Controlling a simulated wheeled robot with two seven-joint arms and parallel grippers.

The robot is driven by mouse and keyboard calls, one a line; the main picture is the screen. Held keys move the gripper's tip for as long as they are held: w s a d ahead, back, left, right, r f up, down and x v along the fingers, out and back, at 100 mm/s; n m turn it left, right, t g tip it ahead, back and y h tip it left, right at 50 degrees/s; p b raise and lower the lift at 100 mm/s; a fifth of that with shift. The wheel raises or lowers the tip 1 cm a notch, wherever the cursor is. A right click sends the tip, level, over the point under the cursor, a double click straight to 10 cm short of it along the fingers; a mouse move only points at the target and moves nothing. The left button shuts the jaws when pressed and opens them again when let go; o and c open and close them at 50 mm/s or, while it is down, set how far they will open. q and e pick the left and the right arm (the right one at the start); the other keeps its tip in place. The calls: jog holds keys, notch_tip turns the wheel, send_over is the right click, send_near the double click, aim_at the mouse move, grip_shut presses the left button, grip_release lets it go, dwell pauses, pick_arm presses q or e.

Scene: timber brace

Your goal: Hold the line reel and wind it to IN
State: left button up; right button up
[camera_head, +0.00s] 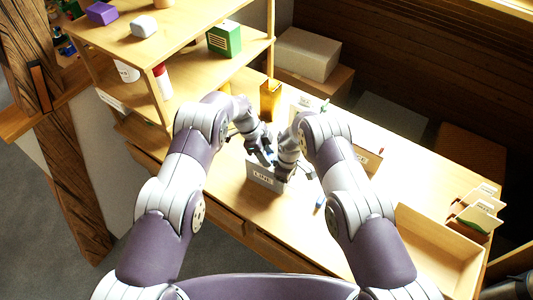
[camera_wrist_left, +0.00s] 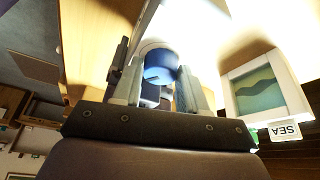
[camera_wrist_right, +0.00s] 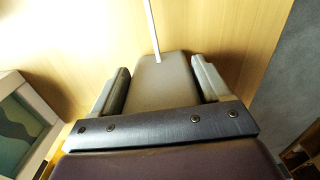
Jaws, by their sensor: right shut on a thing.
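The line reel is a pale grey box (camera_head: 267,178) with a LINE label on its front, standing on the workbench. In the head view both grippers are at its top and partly hide it. My left gripper (camera_head: 262,156) has its fingers apart, and in the left wrist view (camera_wrist_left: 160,88) a blue round part (camera_wrist_left: 158,64) shows between and beyond the fingertips. I cannot tell whether they touch it. My right gripper (camera_wrist_right: 162,80) is shut on a grey block (camera_wrist_right: 162,88), seemingly part of the reel. The IN mark cannot be made out.
A shelf unit (camera_head: 160,95) with a green box (camera_head: 224,39) stands at left behind the bench. A framed sea picture (camera_wrist_left: 262,90) is close to my left gripper. An open wooden tray (camera_head: 440,250) is at right. A small blue item (camera_head: 319,202) lies in front.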

pick_arm(q)
jog(key=c, duration=0.5)
jog(key=m, duration=0.2)
jog(key=m+g, duration=0.1)
jog(key=m, duration=0.1)
jog(key=shift+w+m+g+y, duration=0.15)
jog(key=shift+m+g+y, duration=0.15)
jog(key=shift+m+y, duration=0.1)
jog(key=o, duration=1)
jog(key=shift+o, duration=0.2)
jog(key=v, duration=1.2)
